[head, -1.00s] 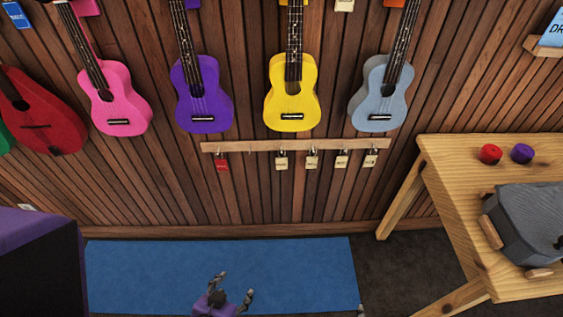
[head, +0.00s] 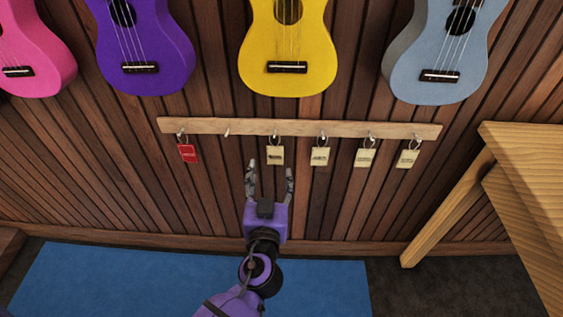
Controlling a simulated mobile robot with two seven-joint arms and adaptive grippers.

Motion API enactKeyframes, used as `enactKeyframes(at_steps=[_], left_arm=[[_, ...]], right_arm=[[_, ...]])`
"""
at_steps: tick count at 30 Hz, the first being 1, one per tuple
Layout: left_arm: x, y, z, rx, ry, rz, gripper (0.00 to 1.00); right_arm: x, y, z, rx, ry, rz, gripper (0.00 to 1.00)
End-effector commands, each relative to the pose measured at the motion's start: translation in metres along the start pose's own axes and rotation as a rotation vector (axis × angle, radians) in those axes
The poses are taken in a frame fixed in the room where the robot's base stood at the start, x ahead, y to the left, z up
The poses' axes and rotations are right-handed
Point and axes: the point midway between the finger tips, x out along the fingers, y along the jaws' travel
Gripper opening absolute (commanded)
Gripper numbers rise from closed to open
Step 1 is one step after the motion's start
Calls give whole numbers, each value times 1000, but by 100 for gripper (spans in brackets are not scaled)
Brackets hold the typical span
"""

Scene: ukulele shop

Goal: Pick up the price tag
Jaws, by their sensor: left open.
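Several price tags hang from hooks on a wooden rail (head: 380,129) on the wall. A red tag (head: 187,153) hangs at the left end. The cream tags hang to the right: one (head: 275,155) under the yellow ukulele, then a second (head: 320,156), a third (head: 365,157) and one more (head: 406,158) near the right end. The hook (head: 227,131) between the red tag and the first cream tag is empty. My left gripper (head: 269,180) is open, fingers pointing up, just below the first cream tag in the picture. I cannot tell its distance from the wall. My right gripper is out of view.
Pink (head: 30,50), purple (head: 146,55), yellow (head: 288,50) and grey-blue (head: 445,50) ukuleles hang above the rail. A wooden table (head: 530,165) stands at the right. A blue mat (head: 110,280) lies on the floor below.

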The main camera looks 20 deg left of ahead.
Motion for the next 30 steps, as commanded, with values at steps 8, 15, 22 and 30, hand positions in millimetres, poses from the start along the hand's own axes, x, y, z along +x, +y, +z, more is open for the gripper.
enactKeyframes(at_steps=[8, 15, 22, 30], left_arm=[[27, 5, -12, -13, 44, -5, 58], [57, 6, -4, -12, 42, -5, 58], [84, 7, -2, -13, 40, -5, 58], [86, 6, -1, -14, 38, -5, 58]], right_arm=[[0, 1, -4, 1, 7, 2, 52], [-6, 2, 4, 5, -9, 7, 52], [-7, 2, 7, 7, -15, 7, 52], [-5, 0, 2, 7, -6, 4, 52]])
